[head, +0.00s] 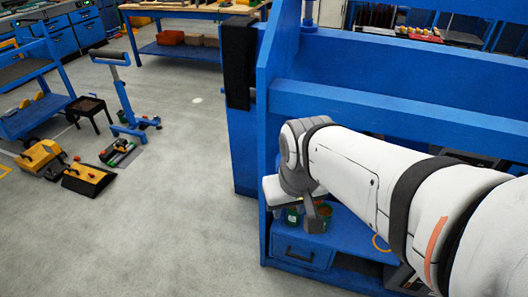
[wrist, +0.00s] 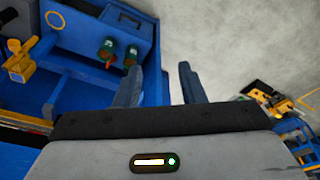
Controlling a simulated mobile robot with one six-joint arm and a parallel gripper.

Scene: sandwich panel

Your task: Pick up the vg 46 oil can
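Two small green cans stand side by side on the blue shelf. In the head view a can (head: 292,216) and another (head: 325,211) show partly behind my gripper. My gripper (wrist: 161,76) is open, with nothing between its two fingers.
The blue shelf (head: 345,238) has a drawer (head: 301,255) below it and the tall blue machine frame (head: 262,130) around it. A yellow ring (wrist: 47,36) is on the shelf side. The grey floor (head: 195,160) is clear left of the frame. A blue stand (head: 127,100) and yellow equipment (head: 42,155) stand farther left.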

